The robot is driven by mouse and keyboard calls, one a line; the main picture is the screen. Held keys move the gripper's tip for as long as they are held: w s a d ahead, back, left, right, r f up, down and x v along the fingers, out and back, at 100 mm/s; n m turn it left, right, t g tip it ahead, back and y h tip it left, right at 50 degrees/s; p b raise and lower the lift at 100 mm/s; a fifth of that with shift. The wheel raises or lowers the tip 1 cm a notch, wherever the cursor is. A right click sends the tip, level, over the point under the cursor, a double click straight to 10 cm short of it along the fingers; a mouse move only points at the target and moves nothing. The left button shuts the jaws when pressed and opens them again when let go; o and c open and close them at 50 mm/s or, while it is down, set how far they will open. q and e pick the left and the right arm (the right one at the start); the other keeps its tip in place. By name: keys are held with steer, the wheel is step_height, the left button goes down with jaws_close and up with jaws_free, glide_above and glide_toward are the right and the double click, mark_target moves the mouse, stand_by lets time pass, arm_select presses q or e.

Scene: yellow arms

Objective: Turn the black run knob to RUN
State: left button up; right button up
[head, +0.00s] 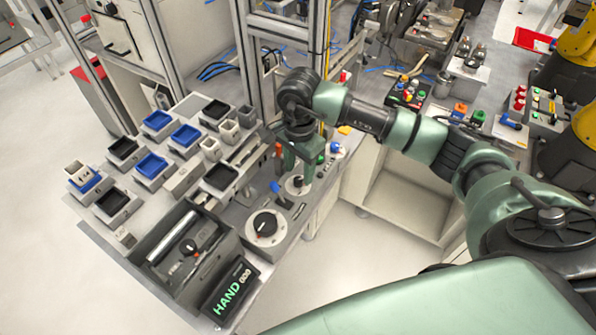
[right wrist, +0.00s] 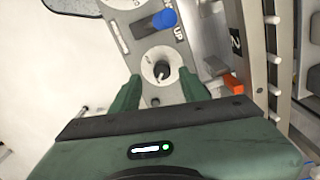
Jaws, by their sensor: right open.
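A black knob (right wrist: 161,71) on a small round white dial shows between my right gripper's fingers in the right wrist view. The same knob (head: 298,182) is partly hidden by the gripper in the head view. My right gripper (head: 299,168) is open and points down over this dial; its fingers (right wrist: 160,80) lie one on each side of the knob, and I cannot tell whether they touch it. A display (head: 231,289) on the same bench reads HAND. The dial's lettering is too small to read. My left gripper is not in view.
A blue lever (right wrist: 163,20) stands close to the knob, and a larger white dial (head: 265,224) with a black pointer lies nearby. An orange block (right wrist: 233,84) and a metal frame post (right wrist: 255,50) are to the right. Several trays (head: 151,165) fill the bench's left.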

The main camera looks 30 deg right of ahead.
mark_target(298, 179)
steer(key=shift+w+f, duration=0.2)
steer(key=shift+f, duration=1.05)
steer(key=shift+f+p, duration=0.35)
steer(key=shift+f, duration=0.15)
steer(key=shift+c, duration=0.7)
jaws_close()
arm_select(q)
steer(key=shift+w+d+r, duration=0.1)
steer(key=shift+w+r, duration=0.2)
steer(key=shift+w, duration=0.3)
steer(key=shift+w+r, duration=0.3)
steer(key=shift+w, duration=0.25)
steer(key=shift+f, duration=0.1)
